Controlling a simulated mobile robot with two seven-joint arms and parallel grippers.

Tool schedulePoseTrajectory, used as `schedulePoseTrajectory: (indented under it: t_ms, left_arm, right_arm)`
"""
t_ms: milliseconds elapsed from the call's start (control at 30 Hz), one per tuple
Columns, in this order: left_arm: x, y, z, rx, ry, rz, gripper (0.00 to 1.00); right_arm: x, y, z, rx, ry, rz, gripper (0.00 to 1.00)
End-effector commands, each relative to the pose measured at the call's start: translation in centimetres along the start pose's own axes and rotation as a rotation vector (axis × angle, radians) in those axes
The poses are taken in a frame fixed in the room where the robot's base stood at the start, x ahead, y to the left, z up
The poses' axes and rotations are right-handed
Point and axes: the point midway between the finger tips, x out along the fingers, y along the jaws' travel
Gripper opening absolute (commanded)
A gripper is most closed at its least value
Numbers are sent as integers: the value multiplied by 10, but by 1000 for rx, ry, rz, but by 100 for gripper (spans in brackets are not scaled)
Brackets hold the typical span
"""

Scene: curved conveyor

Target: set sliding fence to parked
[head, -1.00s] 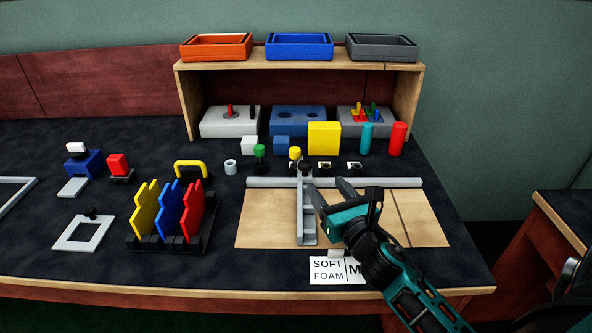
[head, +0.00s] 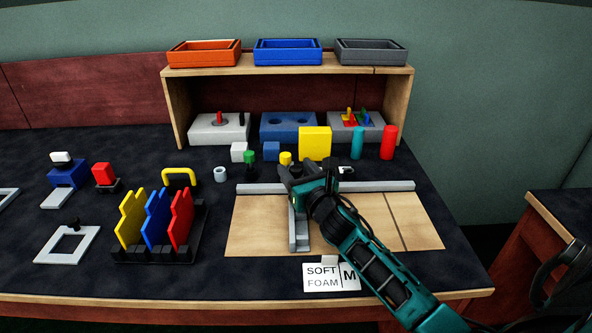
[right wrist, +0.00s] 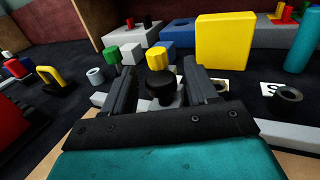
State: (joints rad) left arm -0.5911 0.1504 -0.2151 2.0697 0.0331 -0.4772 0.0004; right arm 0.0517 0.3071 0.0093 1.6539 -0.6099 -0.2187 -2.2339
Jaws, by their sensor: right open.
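The sliding fence (head: 299,232) is a grey bar running front to back on a wooden board (head: 262,225), at the left-middle of the board. Its far end meets a grey cross rail (head: 385,186). A black knob (right wrist: 160,84) on the fence shows in the right wrist view between my fingers. My right gripper (head: 290,170) is open at the fence's far end, its two dark fingers on either side of the knob. I cannot tell whether they touch it. In the head view my gripper mostly hides the knob. My left gripper is out of view.
A yellow block (head: 314,143), yellow-topped peg (head: 286,158) and green-topped peg (head: 249,160) stand just behind the rail. A rack of coloured plates (head: 160,250) stands left of the board. A SOFT FOAM card (head: 322,282) lies in front.

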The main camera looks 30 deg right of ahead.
Motion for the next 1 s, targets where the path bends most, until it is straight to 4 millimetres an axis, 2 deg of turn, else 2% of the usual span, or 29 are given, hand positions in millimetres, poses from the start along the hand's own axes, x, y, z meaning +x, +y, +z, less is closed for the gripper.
schedulePoseTrajectory:
  t_ms: [100, 400, 1000]
  left_arm:
    - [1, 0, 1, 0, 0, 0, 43]
    - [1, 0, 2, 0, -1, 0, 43]
    - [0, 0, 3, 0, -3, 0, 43]
  right_arm:
    - [7, 0, 0, -2, -1, 0, 58]
    - [9, 0, 0, -1, 0, 0, 58]
    - [9, 0, 3, -1, -5, 1, 2]
